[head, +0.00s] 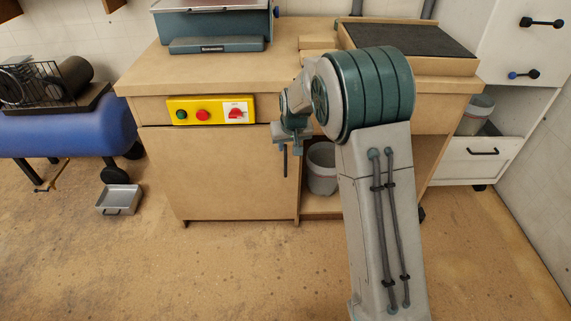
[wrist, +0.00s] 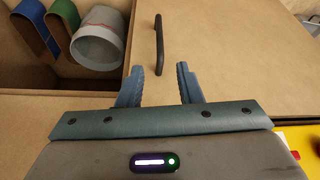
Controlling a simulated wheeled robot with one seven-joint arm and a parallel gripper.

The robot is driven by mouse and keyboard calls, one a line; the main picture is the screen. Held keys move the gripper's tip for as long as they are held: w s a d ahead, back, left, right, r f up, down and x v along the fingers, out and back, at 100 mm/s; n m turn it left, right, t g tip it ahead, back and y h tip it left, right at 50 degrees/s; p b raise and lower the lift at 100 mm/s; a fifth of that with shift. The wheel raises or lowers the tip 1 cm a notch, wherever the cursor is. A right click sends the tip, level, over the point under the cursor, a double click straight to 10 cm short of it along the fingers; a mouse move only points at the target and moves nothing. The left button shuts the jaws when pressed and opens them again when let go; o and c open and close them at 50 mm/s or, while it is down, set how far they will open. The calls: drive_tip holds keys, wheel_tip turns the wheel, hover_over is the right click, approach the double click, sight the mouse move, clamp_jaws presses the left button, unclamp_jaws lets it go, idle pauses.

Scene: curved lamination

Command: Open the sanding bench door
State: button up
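The sanding bench door (head: 215,170) is a plain wooden panel below the yellow switch panel, and it looks shut. Its dark bar handle (head: 285,162) stands upright near the door's right edge, just below my gripper. My gripper (head: 288,143) is partly hidden by its own wrist in the head view. In the wrist view my gripper (wrist: 160,68) is open and empty. The handle (wrist: 159,42) shows ahead, with its near end lined up between the two blue-grey fingertips. I cannot tell whether the fingers reach around it. The door (wrist: 225,60) fills the wrist view's right side.
The open compartment right of the door holds a grey bucket (head: 322,170). In the wrist view the bucket (wrist: 97,40) is beside blue and green bands (wrist: 45,25). The yellow switch panel (head: 210,111) sits above the door. A metal tray (head: 119,199) lies on the floor left.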

sight(286, 159)
drive_tip(key=b+x, duration=0.3)
drive_tip(key=x, duration=0.8)
drive_tip(key=shift+a+f+b, duration=0.1)
drive_tip(key=shift+f+b, duration=0.2)
drive_tip(key=shift+b, duration=0.05)
drive_tip(key=shift+c, duration=0.2)
clamp_jaws()
